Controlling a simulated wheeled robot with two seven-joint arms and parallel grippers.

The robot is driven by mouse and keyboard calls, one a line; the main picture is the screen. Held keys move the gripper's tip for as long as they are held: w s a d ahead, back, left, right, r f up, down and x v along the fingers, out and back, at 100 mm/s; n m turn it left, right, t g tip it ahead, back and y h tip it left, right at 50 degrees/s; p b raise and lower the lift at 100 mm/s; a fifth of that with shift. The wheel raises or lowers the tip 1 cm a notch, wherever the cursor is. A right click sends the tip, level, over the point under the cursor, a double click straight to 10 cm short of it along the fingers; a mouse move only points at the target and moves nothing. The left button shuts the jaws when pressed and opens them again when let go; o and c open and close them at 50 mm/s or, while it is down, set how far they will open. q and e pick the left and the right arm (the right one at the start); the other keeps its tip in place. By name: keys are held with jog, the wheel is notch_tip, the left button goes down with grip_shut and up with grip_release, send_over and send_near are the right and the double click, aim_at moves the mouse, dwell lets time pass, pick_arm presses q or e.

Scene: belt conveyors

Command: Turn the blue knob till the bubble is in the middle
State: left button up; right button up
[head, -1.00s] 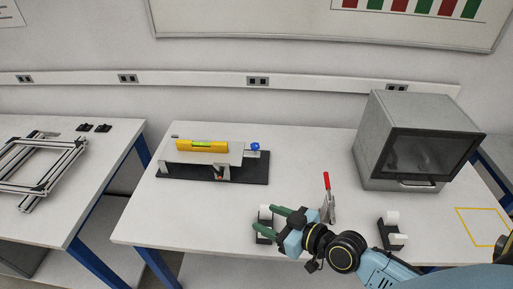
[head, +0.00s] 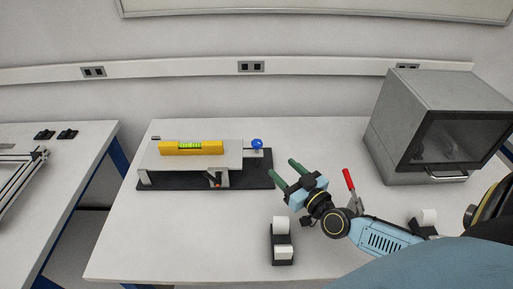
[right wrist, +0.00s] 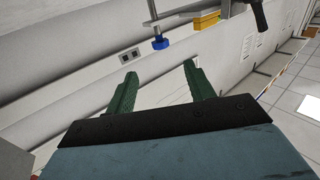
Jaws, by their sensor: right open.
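The blue knob (head: 257,143) sits at the right end of a grey levelling plate (head: 232,156) on a black base (head: 262,181). A yellow spirit level (head: 172,148) with a green vial (head: 201,146) lies on the plate; the bubble is too small to place. My right gripper (head: 286,173) is open and empty, apart from the knob, to its right and nearer to me. In the right wrist view the blue knob (right wrist: 160,43) shows beyond the two green fingers (right wrist: 158,85), roughly between them but higher up. My left gripper is out of view.
A red-handled clamp (head: 349,180) stands right of my right gripper. A black holder with white blocks (head: 283,243) stands in front. A grey oven-like box (head: 393,130) fills the back right. The table between gripper and black base is clear.

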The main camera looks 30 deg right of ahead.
aim_at(257, 147)
jog(key=w, duration=0.4)
jog(key=w+b, duration=0.1)
jog(key=w, duration=0.6)
jog(key=shift+w+a, duration=0.3)
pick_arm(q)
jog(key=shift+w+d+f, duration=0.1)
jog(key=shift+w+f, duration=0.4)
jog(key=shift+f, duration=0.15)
pick_arm(e)
jog(key=shift+w, duration=0.35)
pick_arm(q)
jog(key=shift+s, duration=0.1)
